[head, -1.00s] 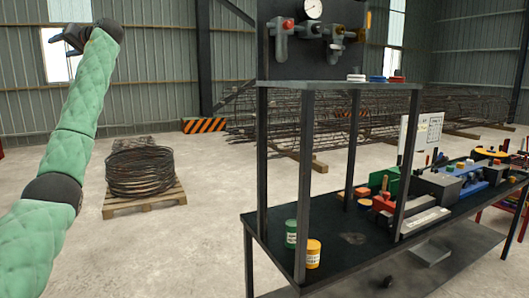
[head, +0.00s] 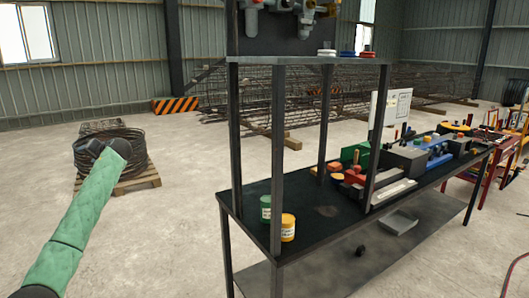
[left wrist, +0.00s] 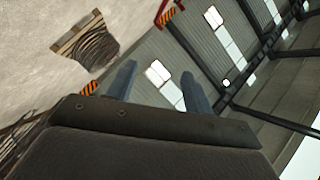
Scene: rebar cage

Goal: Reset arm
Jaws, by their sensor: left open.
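My left arm (head: 85,215), in a green quilted sleeve, comes in from the lower left in the head view. Its dark left gripper (head: 91,147) appears in front of the wire coil and blends with it there. In the left wrist view the two bluish fingers of the left gripper (left wrist: 160,88) stand apart with nothing between them. The gripper is open and empty, with the floor and hall wall beyond. My right gripper is in neither view.
A coil of wire (head: 128,152) lies on a wooden pallet (head: 139,181). A dark workbench (head: 300,215) with uprights holds two cans, blocks and tools. Long rebar cages (head: 270,115) lie behind it. Open concrete floor (head: 165,235) separates arm and bench.

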